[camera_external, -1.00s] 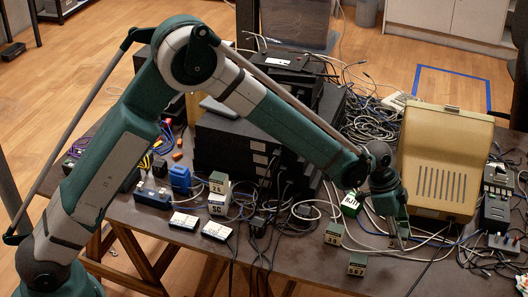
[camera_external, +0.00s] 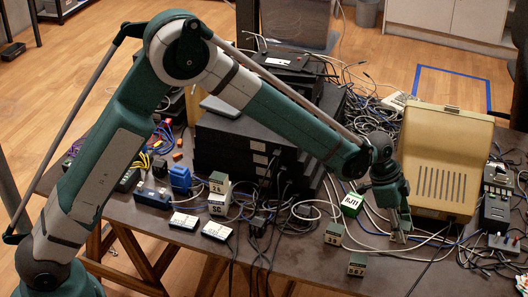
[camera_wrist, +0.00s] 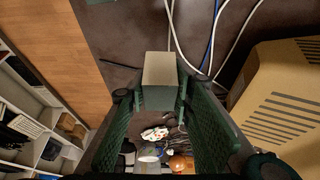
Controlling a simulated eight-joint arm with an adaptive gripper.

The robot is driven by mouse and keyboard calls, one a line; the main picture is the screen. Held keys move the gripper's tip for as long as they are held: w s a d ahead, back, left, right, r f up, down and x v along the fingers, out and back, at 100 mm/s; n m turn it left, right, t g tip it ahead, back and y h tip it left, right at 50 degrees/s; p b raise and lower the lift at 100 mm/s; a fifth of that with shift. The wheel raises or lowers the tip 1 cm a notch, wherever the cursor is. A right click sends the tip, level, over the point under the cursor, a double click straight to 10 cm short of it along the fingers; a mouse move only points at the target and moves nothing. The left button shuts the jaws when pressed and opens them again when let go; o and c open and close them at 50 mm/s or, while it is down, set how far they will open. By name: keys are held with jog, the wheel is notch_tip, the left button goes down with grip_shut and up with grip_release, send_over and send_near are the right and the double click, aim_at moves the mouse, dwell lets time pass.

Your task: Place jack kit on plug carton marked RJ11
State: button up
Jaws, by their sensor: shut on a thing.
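My gripper (camera_external: 400,234) is shut on a small box with a pale top and grey-green side, apparently the jack kit (camera_wrist: 162,72). In the wrist view it sits between my two green fingers (camera_wrist: 162,110); its label is not visible there. In the external view the held box is small and mostly covered by my fingers. The plug carton marked RJ11 (camera_external: 352,204), green with a white label, stands on the table to the left of my gripper, apart from it, beside the beige case.
A beige vented case (camera_external: 442,175) stands close right of my gripper. Cartons marked 39 (camera_external: 334,233) and 567 (camera_external: 357,264) stand to the front left. Loose cables (camera_external: 300,213) run around the RJ11 carton. A black equipment stack (camera_external: 240,150) stands farther left.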

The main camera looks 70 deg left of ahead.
notch_tip(320, 180, up, 5)
jog(key=b, duration=0.1)
send_over(357, 201)
jog(key=a, duration=0.1)
jog(key=shift+s+a+f, duration=0.1)
jog(key=shift+s+a, duration=0.05)
jog(key=shift+s, duration=0.3)
jog(key=shift+f+b, duration=0.35)
jog(key=shift+f, duration=2.75)
jog(key=shift+f, duration=0.1)
jog(key=shift+f, duration=1.8)
jog(key=shift+f+b, duration=0.1)
jog(key=shift+b, duration=0.25)
jog(key=o, duration=0.9)
